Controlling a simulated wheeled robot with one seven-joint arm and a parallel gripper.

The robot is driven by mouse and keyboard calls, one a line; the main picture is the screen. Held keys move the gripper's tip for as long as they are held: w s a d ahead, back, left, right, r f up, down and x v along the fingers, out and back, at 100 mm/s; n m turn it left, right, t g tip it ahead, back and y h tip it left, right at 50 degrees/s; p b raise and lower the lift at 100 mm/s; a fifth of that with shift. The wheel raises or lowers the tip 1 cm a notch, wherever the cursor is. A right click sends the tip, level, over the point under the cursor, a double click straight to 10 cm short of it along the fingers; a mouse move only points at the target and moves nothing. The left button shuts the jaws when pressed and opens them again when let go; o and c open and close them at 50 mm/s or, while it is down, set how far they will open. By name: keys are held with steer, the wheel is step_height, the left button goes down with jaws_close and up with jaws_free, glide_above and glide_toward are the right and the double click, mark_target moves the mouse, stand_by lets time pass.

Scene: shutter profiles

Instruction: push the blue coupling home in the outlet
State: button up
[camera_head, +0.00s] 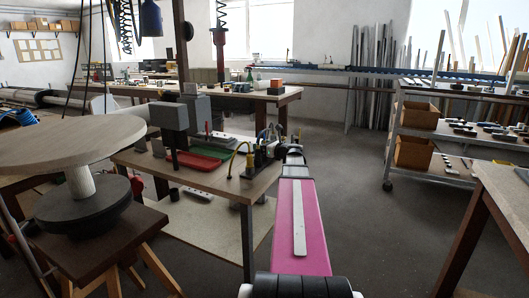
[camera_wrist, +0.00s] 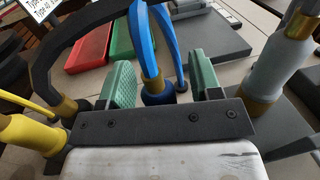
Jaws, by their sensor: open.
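In the wrist view the blue coupling (camera_wrist: 158,98) has a brass collar and a looped blue hose. It stands between the two green fingers of my gripper (camera_wrist: 164,78). The fingers are apart, with a gap visible on each side of the coupling. Its lower end and the outlet under it are hidden behind my gripper's dark plate, so I cannot tell how deep it sits. In the head view my gripper (camera_head: 292,150) is small at the right end of the bench, beside the hoses; its fingers are not clear there.
A yellow coupling (camera_wrist: 30,138) and a black hose (camera_wrist: 95,28) are close on the left. A grey coupling (camera_wrist: 272,72) with brass parts stands close on the right. Red (camera_wrist: 88,52) and green (camera_wrist: 122,35) trays lie behind. Open floor (camera_head: 355,190) lies right of the bench (camera_head: 225,182).

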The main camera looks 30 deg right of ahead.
steer(key=shift+c, duration=0.3)
steer(key=c, duration=1)
steer(key=shift+r, duration=0.1)
